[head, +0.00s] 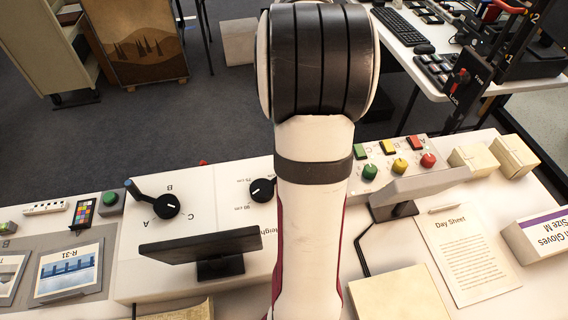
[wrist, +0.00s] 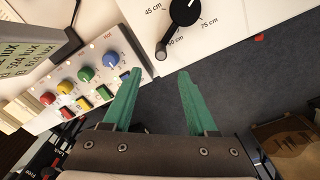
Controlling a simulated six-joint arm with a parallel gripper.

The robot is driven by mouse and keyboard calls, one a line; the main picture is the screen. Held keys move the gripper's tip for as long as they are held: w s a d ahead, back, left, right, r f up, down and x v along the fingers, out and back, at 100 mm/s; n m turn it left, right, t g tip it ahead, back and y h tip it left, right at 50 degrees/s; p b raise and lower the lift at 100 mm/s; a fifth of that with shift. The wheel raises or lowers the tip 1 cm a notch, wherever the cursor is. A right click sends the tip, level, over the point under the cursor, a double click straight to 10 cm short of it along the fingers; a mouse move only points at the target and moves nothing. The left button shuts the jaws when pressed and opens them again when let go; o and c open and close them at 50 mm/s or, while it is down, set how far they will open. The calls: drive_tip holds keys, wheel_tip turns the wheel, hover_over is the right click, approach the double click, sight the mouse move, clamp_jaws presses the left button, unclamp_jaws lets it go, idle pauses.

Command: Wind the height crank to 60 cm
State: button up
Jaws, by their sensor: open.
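The height crank (wrist: 186,12) is a black knob with an arm ending in a dark round handle, on a white panel at the top of the wrist view. Its arm points down-left and partly covers the 60 cm label. The 45 cm label is to its left and the 75 cm label to its right. A white mark shows on the hub; its exact reading is unclear. In the head view the crank (head: 262,190) is partly hidden by my arm, beside the 75 and 90 cm labels. My gripper (wrist: 155,74) has green fingers, open and empty, apart from the crank.
A black dial marked A, B, C (head: 166,206) and a dark screen (head: 200,246) stand left of the crank. A panel of coloured knobs and buttons (wrist: 92,78) is at left in the wrist view. A grey display (head: 420,186) and day sheet (head: 468,250) stand right of my arm.

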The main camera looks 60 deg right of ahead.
wheel_tip(320, 180, down, 14)
drive_tip(key=shift+r, duration=0.1)
clamp_jaws()
idle(0.3)
